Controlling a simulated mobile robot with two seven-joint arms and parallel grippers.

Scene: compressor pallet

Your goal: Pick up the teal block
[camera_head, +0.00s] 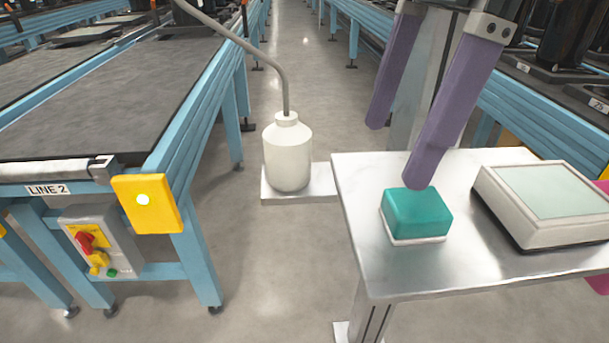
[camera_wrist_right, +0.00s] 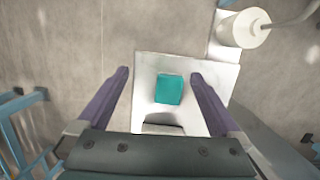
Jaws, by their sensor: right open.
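The teal block (camera_head: 416,212) is a box-shaped piece with a white bottom edge, resting on the small metal table (camera_head: 375,265). It also shows in the right wrist view (camera_wrist_right: 169,89), between the two fingers in the picture and farther from the camera than they are. My right gripper (camera_head: 397,155) has two purple fingers, spread apart with nothing between them. In the head view its nearer fingertip overlaps the block's back edge. In the right wrist view the gripper (camera_wrist_right: 160,73) looks down from above the table. My left gripper is not in view.
A weighing scale (camera_head: 550,200) stands right of the block on the same table. A white bottle (camera_head: 288,155) with a bent pipe stands left, on a lower plate. A blue conveyor frame (camera_head: 190,120) with a yellow button box (camera_head: 147,204) lies farther left.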

